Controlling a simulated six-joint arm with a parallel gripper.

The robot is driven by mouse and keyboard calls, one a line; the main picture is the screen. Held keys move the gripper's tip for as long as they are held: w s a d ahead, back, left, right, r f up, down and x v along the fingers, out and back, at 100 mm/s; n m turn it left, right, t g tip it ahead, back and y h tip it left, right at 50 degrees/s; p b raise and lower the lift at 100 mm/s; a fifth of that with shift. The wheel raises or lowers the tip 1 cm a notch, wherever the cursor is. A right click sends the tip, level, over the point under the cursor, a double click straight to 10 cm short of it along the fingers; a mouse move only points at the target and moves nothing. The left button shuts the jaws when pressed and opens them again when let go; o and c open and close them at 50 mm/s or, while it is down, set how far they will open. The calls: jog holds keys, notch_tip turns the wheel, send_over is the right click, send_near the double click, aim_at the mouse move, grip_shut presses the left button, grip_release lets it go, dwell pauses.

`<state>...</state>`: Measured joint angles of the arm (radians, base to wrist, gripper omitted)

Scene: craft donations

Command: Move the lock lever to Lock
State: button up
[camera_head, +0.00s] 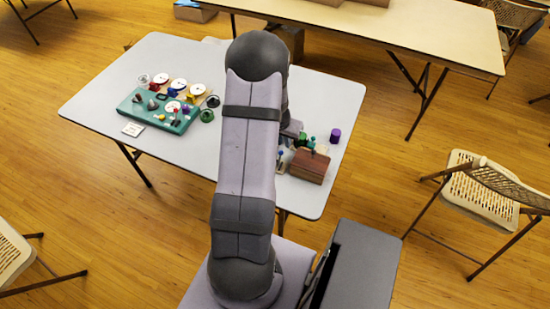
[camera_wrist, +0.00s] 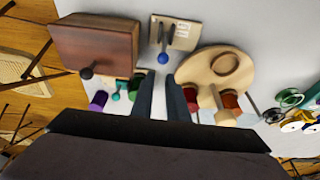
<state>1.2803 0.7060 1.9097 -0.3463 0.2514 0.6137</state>
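A small lever with a blue ball knob (camera_wrist: 163,58) stands on a pale plate (camera_wrist: 183,35) with printed marks too small to read. It also shows in the head view as a blue knob (camera_head: 281,153) just right of my arm. My gripper (camera_wrist: 160,80) is open and empty. In the wrist view its two fingertips point at the blue knob, which appears centred just past the gap between them, apart from both fingers. Which setting the lever stands at cannot be told. In the head view my arm hides the gripper.
A brown wooden box (camera_wrist: 97,48) with a dark knob stands close left of the lever in the wrist view. A round wooden base (camera_wrist: 215,58) with spools is close right. A purple spool (camera_head: 335,135) and a teal board (camera_head: 158,113) share the table (camera_head: 110,85).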

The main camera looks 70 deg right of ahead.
notch_tip(320, 180, up, 4)
jog(key=shift+f+p, duration=0.1)
jog(key=shift+p, duration=1.1)
dwell(0.9)
